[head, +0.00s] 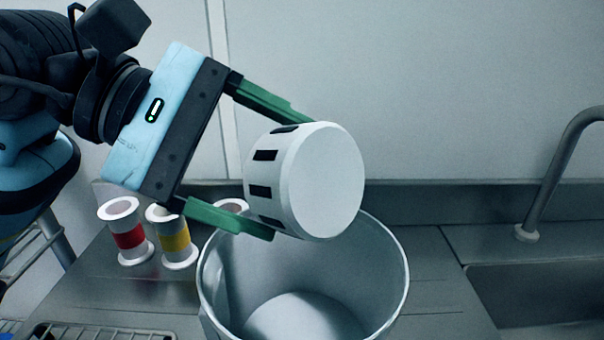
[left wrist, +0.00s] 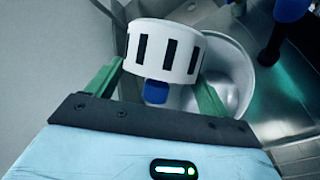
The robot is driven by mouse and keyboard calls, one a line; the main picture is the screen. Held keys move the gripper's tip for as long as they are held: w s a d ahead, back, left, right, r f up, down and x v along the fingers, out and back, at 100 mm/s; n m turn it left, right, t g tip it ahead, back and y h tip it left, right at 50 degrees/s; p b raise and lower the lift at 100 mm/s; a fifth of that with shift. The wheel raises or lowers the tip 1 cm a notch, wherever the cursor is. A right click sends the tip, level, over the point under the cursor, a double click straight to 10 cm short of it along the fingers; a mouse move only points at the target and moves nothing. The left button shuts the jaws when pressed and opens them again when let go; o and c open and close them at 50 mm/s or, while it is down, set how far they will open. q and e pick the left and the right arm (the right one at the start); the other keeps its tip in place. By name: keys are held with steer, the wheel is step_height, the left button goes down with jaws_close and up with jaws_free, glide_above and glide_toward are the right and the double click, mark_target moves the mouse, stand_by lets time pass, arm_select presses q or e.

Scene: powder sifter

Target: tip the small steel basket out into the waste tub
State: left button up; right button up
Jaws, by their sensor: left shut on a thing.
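The small steel basket (head: 325,180) is a pale, short cylinder with dark slots around its side. My left gripper (head: 287,176) is shut on it, with one green finger on each side. The basket is tilted in the head view, with a flat, closed pale face turned toward the camera; its opening is not seen. It appears above the back of the waste tub (head: 388,290), a wide pale round tub whose visible inside looks empty. In the left wrist view the slotted basket (left wrist: 165,52) is between the fingers, partly covering the tub (left wrist: 240,75). My right gripper is not seen.
Spools with a red band (head: 129,235) and a yellow band (head: 175,240) stand left of the tub. A sink (head: 550,290) with a tap (head: 550,185) is at the right. A wire rack (head: 95,331) lies front left. A blue piece (left wrist: 156,92) shows below the basket.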

arm_select(q)
steer(key=shift+r, duration=0.1)
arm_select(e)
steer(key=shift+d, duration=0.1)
arm_select(q)
steer(key=r+m+t+y+p, duration=0.2)
steer(key=y+p, duration=0.1)
steer(key=p, duration=0.1)
steer(key=shift+t+y, duration=0.3)
steer(key=shift+f, duration=0.1)
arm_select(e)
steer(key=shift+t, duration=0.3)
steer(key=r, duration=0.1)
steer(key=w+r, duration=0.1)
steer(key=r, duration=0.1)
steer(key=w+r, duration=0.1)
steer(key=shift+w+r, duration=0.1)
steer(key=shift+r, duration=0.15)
